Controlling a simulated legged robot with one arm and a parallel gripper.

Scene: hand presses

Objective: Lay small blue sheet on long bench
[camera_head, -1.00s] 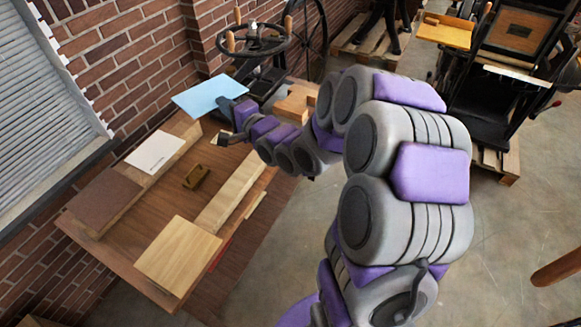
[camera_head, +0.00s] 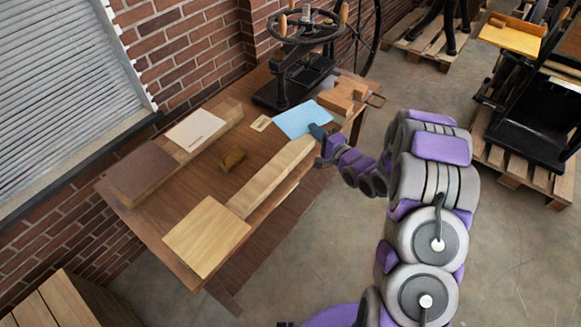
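The small blue sheet (camera_head: 301,119) is flat, low over the long wooden bench (camera_head: 200,185), just in front of the black press. I cannot tell if it rests fully on the bench top. My gripper (camera_head: 317,131) comes in from the right, and its dark tip overlaps the sheet's lower right edge. The fingers are too small and dark to tell whether they still pinch the sheet.
A black hand press (camera_head: 300,70) stands at the bench's far end, with wooden blocks (camera_head: 342,96) beside it.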

